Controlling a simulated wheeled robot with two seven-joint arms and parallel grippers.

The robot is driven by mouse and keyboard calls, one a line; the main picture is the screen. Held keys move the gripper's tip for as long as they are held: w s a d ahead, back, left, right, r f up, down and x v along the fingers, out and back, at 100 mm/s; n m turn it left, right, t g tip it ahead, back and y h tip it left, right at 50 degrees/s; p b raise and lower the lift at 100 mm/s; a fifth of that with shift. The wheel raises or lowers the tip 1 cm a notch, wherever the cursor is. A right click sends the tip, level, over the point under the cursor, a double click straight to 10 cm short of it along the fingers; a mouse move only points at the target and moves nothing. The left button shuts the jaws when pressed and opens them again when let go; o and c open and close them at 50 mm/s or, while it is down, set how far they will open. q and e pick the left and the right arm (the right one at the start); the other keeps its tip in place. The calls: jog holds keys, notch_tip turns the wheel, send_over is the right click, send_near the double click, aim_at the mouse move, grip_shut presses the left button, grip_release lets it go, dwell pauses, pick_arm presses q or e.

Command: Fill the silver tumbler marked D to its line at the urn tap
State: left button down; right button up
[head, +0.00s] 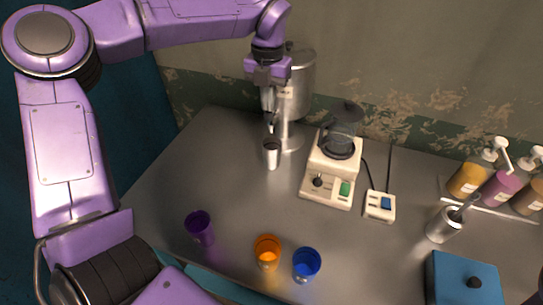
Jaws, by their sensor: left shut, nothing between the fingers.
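The silver urn (302,88) stands at the back of the counter, partly hidden behind my left arm. A silver tumbler (272,155) stands upright on the counter in front of the urn, below the tap area. No letter or line is readable on it, and I cannot tell how full it is. My left gripper (269,108) points down at the urn's tap, above the tumbler. It is shut with nothing between its fingers, and it hides most of the tap. I cannot tell whether it touches the tap. My right gripper is not in view.
A cream blender base with a dark jug (333,165) and a switch box (380,205) stand right of the tumbler. Purple (201,228), orange (267,252) and blue (306,265) cups stand in front. Pump bottles (470,178), a metal cup (442,226) and a blue box (462,280) are at right.

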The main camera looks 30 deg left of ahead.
pick_arm(q)
jog(key=shift+f+b, duration=0.8)
jog(key=shift+f, duration=0.4)
jog(key=shift+r, duration=0.1)
dwell(6.7)
